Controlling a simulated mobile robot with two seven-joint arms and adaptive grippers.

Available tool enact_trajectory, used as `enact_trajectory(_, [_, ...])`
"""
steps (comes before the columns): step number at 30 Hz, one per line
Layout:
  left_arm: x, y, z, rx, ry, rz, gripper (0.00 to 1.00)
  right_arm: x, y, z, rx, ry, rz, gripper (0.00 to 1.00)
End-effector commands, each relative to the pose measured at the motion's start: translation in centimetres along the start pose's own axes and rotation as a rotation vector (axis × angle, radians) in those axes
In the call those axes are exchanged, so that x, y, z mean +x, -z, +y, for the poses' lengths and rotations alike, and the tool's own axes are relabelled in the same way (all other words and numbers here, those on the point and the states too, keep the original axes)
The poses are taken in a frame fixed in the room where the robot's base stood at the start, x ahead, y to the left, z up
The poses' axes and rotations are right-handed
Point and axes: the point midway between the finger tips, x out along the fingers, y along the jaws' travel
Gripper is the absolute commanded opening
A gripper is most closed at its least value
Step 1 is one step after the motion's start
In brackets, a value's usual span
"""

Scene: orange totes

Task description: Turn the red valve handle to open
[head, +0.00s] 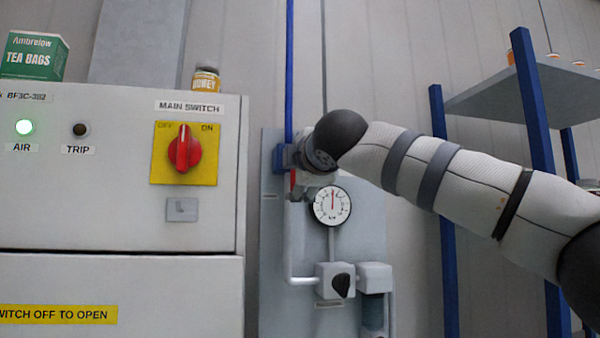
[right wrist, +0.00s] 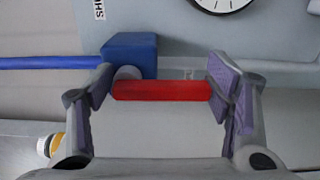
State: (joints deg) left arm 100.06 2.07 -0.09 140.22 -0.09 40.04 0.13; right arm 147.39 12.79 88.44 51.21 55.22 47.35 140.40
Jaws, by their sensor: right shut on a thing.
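The red valve handle (right wrist: 162,90) lies across the right wrist view, in line with the blue pipe. Its left end is at the blue valve body (right wrist: 130,53). In the head view, a short red part of the handle (head: 293,182) shows hanging below the blue valve body (head: 283,158). My right gripper (right wrist: 163,82) is shut on the handle, with one finger pad at each end of it. In the head view my right wrist hides most of that gripper and part of the valve. My left gripper is not in view.
A pressure gauge (head: 332,205) sits just below the valve, and a regulator with a black knob (head: 341,284) is lower down. The control cabinet (head: 90,220) stands at left with a red main switch (head: 184,148). A blue-post shelf (head: 447,220) stands at right.

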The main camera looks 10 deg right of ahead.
Motion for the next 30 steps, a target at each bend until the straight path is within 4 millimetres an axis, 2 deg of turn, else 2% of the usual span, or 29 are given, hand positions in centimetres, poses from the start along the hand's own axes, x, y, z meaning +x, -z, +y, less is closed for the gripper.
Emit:
enact_trajectory(1, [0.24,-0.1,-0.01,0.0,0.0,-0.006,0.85,0.4,0.14,-1.03,0.009,0.018,0.0,0.23])
enact_trajectory(17, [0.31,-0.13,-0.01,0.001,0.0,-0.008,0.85,0.43,0.27,-0.99,0.029,0.018,0.002,0.23])
enact_trajectory(18, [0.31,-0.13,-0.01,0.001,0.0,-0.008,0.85,0.43,0.27,-0.99,0.028,0.018,0.002,0.82])
enact_trajectory(19, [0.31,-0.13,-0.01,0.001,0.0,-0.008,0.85,0.43,0.26,-0.99,0.028,0.018,0.002,0.88])
enact_trajectory(20, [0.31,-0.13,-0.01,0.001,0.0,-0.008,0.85,0.43,0.27,-0.96,0.027,0.017,0.002,0.91])
enact_trajectory(30, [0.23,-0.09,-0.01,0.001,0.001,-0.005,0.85,-0.04,0.21,-0.33,0.025,0.006,0.003,0.91])
